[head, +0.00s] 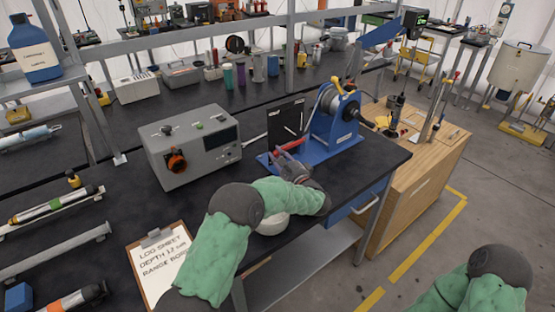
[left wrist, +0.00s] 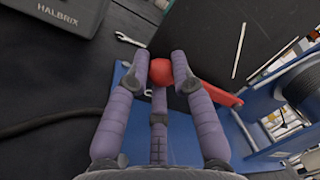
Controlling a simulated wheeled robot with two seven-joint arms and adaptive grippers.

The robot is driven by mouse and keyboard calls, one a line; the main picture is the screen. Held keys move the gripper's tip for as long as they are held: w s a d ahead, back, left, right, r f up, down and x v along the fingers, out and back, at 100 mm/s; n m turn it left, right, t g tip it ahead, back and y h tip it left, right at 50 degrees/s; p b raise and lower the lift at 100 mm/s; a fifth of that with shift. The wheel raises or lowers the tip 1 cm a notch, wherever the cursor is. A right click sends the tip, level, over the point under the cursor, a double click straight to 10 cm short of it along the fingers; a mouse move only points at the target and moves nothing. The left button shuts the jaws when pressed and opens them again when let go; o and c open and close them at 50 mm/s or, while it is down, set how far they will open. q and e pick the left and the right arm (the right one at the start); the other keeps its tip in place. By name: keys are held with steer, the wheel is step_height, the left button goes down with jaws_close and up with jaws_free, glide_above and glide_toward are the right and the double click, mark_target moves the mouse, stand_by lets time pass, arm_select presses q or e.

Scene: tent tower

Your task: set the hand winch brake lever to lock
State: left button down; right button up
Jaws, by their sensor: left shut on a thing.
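The blue hand winch (head: 335,118) stands on its blue base on the black bench, right of centre in the head view. Its brake lever (head: 290,146) is red and lies low beside the drum. In the left wrist view the lever (left wrist: 222,96) ends in a round red knob (left wrist: 181,67). My left gripper (head: 291,165) reaches the lever from the near side. In the left wrist view its fingers (left wrist: 160,72) are closed about the knob, which partly hides behind them. The lock marking cannot be made out. My right gripper is out of view.
A grey instrument box (head: 190,147) stands left of the winch. A dark upright panel (head: 286,124) is close behind the lever. A clipboard (head: 158,262) lies at the front left. A wooden cabinet (head: 415,175) stands beyond the bench's right end. A small wrench (left wrist: 130,40) lies near the knob.

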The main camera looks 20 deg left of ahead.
arm_select(q)
steer(key=shift+d+f, duration=0.25)
steer(key=shift+d, duration=0.05)
steer(key=c, duration=1.1)
jaws_free()
steer(key=shift+w, duration=0.1)
steer(key=shift+w+d, duration=0.1)
steer(key=v, duration=1.2)
steer(key=shift+r, duration=0.1)
